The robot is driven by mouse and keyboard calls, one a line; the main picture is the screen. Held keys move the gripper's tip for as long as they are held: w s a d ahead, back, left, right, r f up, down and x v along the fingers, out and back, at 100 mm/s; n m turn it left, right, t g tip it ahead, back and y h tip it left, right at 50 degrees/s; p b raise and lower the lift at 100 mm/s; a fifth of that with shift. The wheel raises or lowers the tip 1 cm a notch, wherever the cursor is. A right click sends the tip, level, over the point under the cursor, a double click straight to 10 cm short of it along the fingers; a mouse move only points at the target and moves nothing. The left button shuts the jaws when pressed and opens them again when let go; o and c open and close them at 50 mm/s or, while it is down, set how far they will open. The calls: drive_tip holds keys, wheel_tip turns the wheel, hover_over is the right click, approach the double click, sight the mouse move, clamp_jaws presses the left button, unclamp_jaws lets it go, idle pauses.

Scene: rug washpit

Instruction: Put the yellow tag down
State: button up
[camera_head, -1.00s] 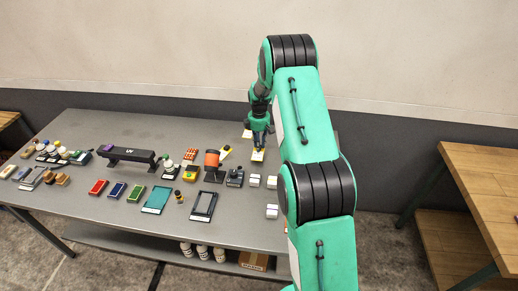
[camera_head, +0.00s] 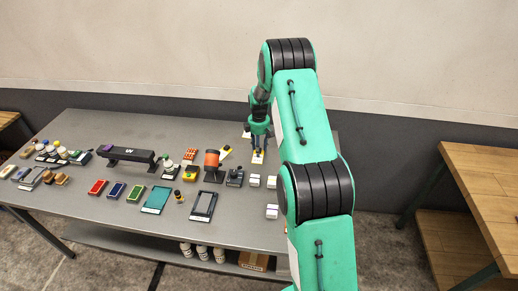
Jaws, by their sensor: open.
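A small yellow tag (camera_head: 258,154) shows on a white piece on the grey table, directly below my gripper. My gripper (camera_head: 258,149) is open and points down at it, with its fingers spread close above or around the tag. From this distance I cannot tell whether the fingers still touch it.
The grey table (camera_head: 200,135) holds an orange-topped device (camera_head: 212,160), a yellow item (camera_head: 190,174), a black bench-like stand (camera_head: 130,155), coloured pads and several white blocks (camera_head: 272,211). A wooden table (camera_head: 485,185) stands at right.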

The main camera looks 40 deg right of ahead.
drive_tip(key=shift+r, duration=0.15)
wheel_tip(320, 180, up, 12)
drive_tip(key=p, duration=0.1)
drive_tip(key=shift+p, duration=0.4)
idle(0.7)
drive_tip(key=s+a+r+m+t, duration=0.1)
drive_tip(key=s+a+r, duration=0.4)
drive_tip(key=a+r, duration=0.35)
drive_tip(key=s+a+r+m+t, duration=0.1)
drive_tip(key=s+a+r+m, duration=0.1)
drive_tip(key=s+a+r, duration=0.6)
drive_tip(key=s+a+r+m+t, duration=0.1)
drive_tip(key=s+a+r, duration=0.1)
drive_tip(key=a+r, duration=0.75)
drive_tip(key=s+a+r+m+t, duration=0.1)
drive_tip(key=s+a, duration=0.3)
drive_tip(key=s, duration=0.5)
drive_tip(key=s+a+r+m, duration=0.2)
drive_tip(key=s+a, duration=0.2)
drive_tip(key=s, duration=0.6)
drive_tip(key=s+a+r+m+t, duration=0.1)
drive_tip(key=s+a, duration=0.3)
drive_tip(key=s, duration=0.5)
drive_tip(key=shift+s+r+m+t, duration=0.3)
drive_tip(key=shift+r+m, duration=0.2)
drive_tip(key=shift+r, duration=0.3)
